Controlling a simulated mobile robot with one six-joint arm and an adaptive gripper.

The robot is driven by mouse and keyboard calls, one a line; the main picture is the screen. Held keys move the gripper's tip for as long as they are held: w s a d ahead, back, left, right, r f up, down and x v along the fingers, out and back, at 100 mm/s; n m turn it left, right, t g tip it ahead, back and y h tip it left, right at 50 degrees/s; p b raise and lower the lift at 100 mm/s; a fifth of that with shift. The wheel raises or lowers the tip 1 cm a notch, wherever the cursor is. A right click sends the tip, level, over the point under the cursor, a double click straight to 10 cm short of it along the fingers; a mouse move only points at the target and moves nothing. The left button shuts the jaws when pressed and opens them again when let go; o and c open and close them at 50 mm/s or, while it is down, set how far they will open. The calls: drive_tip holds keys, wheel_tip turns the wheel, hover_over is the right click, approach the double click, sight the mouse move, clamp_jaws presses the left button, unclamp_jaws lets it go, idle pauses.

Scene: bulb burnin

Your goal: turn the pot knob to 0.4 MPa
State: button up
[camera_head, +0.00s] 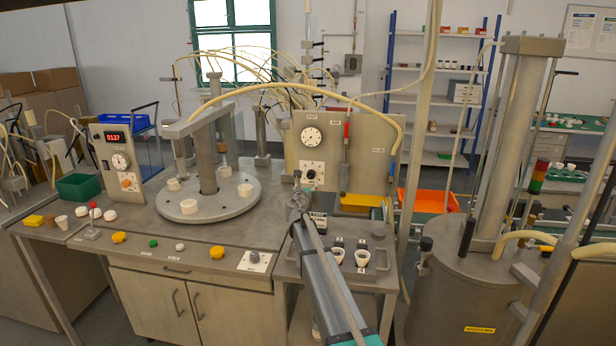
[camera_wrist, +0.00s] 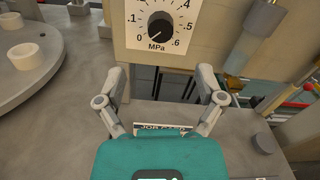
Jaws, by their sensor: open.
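The pot knob (camera_wrist: 158,24) is a round black knob on a white dial plate (camera_wrist: 186,40) marked in MPa, with .1, .4, .5 and .6 readable. A thin light mark on the knob seems to point to the lower left, near the low end of the scale; its exact reading is unclear. In the head view the knob (camera_head: 311,174) sits low on the beige panel, below a round white gauge (camera_head: 311,137). My gripper (camera_wrist: 161,76) is open and empty, with its fingers spread below the dial and apart from the knob. My gripper (camera_head: 298,196) partly hides the panel's lower edge in the head view.
A job card (camera_wrist: 163,128) lies behind my gripper in the wrist view. The round turntable (camera_head: 183,210) with white cups stands at left. A red-handled lever (camera_head: 346,150) is right of the dial.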

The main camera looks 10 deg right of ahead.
sight(310, 176)
drive_tip(key=x, duration=1)
drive_tip(key=shift+w+f, duration=0.1)
drive_tip(key=shift+w, duration=0.2)
drive_tip(key=c, duration=1)
drive_tip(key=shift+a, duration=0.3)
drive_tip(key=shift+c, duration=0.7)
drive_tip(key=shift+d, duration=0.2)
